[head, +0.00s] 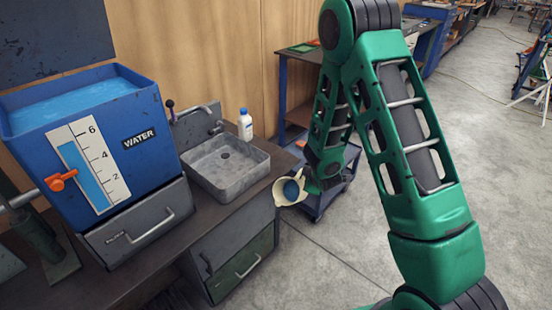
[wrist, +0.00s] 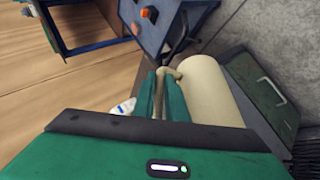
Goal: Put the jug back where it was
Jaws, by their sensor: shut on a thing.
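The cream jug (head: 281,194) is in the air just past the front right corner of the counter, near the sink. Its mouth faces the head camera and blue shows inside. In the wrist view the jug's smooth body (wrist: 208,92) lies to the right, with its handle (wrist: 169,74) on the left. My gripper (head: 309,186) is at the jug's right side in the head view. In the wrist view my green fingers (wrist: 160,97) are shut on the handle. The fingertips are small and partly hidden in the head view.
A blue water tank (head: 110,150) with a level gauge and orange tap stands on the counter (head: 135,275). A metal sink (head: 226,165) and white bottle (head: 245,125) are to its right. A blue cart (head: 330,198) stands behind my gripper. Open floor lies at right.

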